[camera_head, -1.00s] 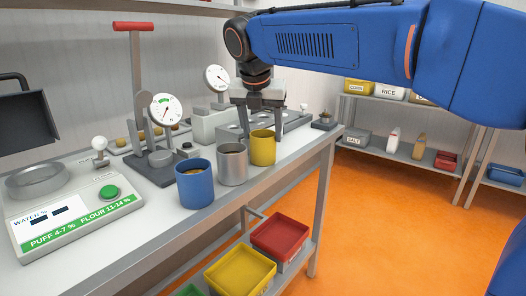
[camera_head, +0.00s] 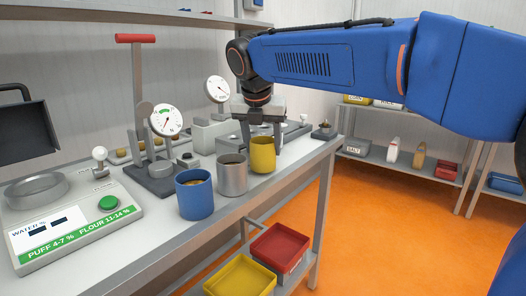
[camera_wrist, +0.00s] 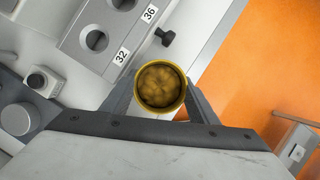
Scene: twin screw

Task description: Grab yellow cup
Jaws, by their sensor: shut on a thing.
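The yellow cup (camera_head: 263,156) stands upright at the front edge of the bench, right of a grey metal cup (camera_head: 232,176) and a blue cup (camera_head: 194,195). My gripper (camera_head: 262,134) reaches down from above and is shut on the yellow cup. In the wrist view the yellow cup (camera_wrist: 160,86) sits between the two fingers (camera_wrist: 160,100), and brown lumpy contents show inside it. I cannot tell whether its base touches the bench.
A scale with a green button (camera_head: 108,203) is at the left of the bench. A press with a dial gauge (camera_head: 165,122) stands behind the cups. Yellow (camera_head: 240,277) and red (camera_head: 280,246) trays lie on the lower shelf. Orange floor is open at right.

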